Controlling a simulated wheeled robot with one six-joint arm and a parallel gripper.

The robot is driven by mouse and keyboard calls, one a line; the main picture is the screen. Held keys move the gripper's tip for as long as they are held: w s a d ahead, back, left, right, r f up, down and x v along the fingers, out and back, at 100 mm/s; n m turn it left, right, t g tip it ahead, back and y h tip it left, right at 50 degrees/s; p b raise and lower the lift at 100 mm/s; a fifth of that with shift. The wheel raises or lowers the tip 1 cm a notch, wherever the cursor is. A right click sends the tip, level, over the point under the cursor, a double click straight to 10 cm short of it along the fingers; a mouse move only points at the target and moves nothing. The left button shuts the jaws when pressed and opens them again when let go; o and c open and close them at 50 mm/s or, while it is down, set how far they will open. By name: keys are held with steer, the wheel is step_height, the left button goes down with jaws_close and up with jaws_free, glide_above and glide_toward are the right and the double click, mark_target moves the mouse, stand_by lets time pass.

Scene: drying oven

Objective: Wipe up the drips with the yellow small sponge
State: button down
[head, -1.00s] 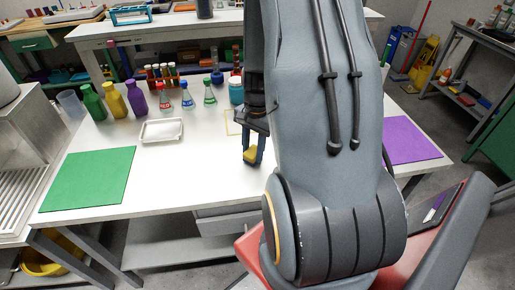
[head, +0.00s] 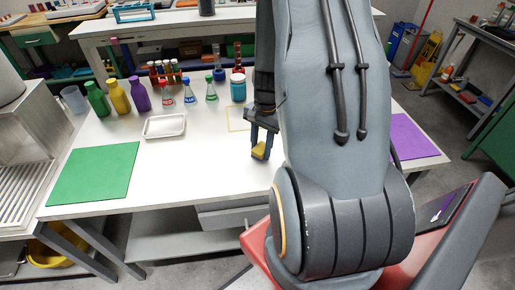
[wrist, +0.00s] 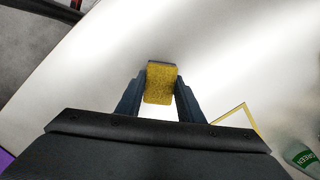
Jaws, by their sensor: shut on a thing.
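The yellow small sponge (wrist: 160,84) is between the two fingers of my gripper (wrist: 160,98) in the wrist view. My gripper is shut on it. In the head view the sponge (head: 259,150) shows at the tips of my gripper (head: 260,152), low over the white table near its front edge. I cannot tell whether the sponge touches the table top. No drips can be made out in either view; my arm hides part of the table.
A white tray (head: 164,126) lies left of my gripper, and a green mat (head: 95,173) lies farther left. A purple mat (head: 411,138) is at the right. Several bottles and flasks (head: 165,93) stand toward the back. A yellow outline (head: 237,118) marks the table behind my gripper.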

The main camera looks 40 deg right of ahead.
steer(key=shift+s+d, duration=0.25)
steer(key=shift+d, duration=0.2)
steer(key=shift+s+d+r, duration=0.1)
steer(key=shift+d+r, duration=0.05)
steer(key=shift+d, duration=0.15)
step_height(320, 180, up, 8)
steer(key=p, duration=0.6)
steer(key=shift+s, duration=0.15)
